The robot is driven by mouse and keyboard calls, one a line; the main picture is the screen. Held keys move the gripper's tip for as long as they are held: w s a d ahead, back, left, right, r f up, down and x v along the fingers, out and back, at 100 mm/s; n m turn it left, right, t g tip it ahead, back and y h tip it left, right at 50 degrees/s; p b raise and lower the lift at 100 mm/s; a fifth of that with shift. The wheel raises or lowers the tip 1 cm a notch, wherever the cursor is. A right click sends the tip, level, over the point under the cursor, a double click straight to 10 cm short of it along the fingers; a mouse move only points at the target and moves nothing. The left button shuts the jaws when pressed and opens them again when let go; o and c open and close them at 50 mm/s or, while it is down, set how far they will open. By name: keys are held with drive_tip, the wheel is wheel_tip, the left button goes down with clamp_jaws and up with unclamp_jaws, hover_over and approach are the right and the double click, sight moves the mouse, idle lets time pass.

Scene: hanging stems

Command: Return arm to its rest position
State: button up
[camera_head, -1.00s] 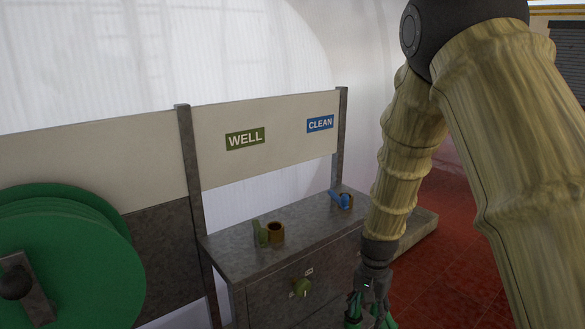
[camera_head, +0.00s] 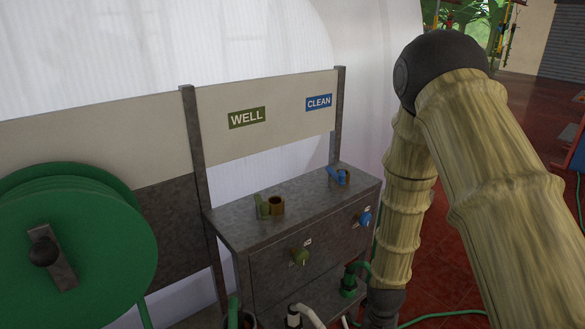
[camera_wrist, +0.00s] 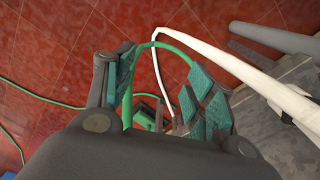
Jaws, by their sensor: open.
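My arm (camera_head: 410,190) hangs bent at the right of the head view, its elbow at the top. The dark wrist end (camera_head: 384,306) is at the bottom edge, and the fingers are below the frame. In the wrist view my gripper (camera_wrist: 163,80) is open, its green-padded fingers spread apart. No object is held between them. A green hose (camera_wrist: 168,46) arches across the gap, and a white pipe (camera_wrist: 240,62) runs to its right. I cannot tell whether either touches the fingers.
A green hose reel (camera_head: 85,255) stands left. Hose fittings (camera_head: 350,280) sit low by my wrist. Red floor (camera_head: 530,130) is open at upper right.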

drive_tip(key=s+f+n+p, duration=0.2)
drive_tip(key=s+f, duration=0.1)
drive_tip(key=s, duration=1)
drive_tip(key=s+f+n+p, duration=0.2)
drive_tip(key=s+f+p, duration=0.1)
drive_tip(key=s, duration=1)
drive_tip(key=shift+s+d+f+n, duration=0.3)
drive_tip(key=shift+d+f, duration=0.15)
drive_tip(key=shift+f, duration=0.25)
